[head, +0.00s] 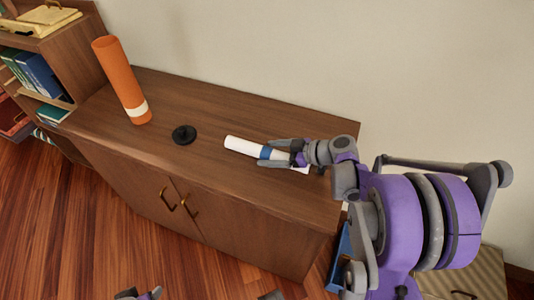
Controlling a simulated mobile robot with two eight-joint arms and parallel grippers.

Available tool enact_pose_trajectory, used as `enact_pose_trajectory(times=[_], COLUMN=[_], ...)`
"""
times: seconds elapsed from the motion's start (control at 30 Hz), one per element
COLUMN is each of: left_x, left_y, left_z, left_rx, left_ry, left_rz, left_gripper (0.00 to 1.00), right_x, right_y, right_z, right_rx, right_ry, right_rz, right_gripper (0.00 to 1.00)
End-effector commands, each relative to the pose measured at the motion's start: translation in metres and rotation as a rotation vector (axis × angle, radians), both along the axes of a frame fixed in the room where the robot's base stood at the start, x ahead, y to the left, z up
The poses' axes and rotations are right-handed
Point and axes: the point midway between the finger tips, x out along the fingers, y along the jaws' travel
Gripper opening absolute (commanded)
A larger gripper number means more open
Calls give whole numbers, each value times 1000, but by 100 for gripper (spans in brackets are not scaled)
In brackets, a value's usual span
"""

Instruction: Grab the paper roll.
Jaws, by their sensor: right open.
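The paper roll (242,146) is white with a blue band and lies on the brown cabinet top, right of the middle. My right gripper (267,152) is open, with its fingers on either side of the roll near the blue band. The right end of the roll is partly hidden under the gripper. I cannot tell whether the fingers touch it. A small grey and purple part of what seems to be my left gripper (140,294) shows at the bottom edge; its jaws cannot be made out.
A black round lid (184,134) lies left of the roll. An orange tube (121,80) with a pale band leans at the cabinet's left end. A bookshelf (76,57) with books stands at far left. The cabinet top (215,100) behind the roll is clear.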

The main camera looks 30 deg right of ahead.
Motion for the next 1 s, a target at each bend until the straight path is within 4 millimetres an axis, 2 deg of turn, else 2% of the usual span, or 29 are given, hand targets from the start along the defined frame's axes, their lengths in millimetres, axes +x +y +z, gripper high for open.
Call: enact_pose_trajectory(times=[0.03,0.07,0.5,0.53,0.83,1.0], left_x=[0,0,0,0,0,0], left_y=[0,0,0,0,0,0], left_z=[0,0,0,0,1,9], left_rx=[0,0,0,0,0,0], left_ry=[0,0,0,0,0,-3], left_rz=[0,0,0,0,0,0], left_gripper=[50,50,50,50,50,50], right_x=[0,0,0,0,0,0], right_y=[0,0,0,0,0,0], right_z=[0,0,0,0,4,29], right_rx=[0,0,0,0,1,1], right_ry=[0,0,0,0,-1,-1], right_rz=[0,0,0,0,0,0], right_gripper=[88,82,3,0,0,0])
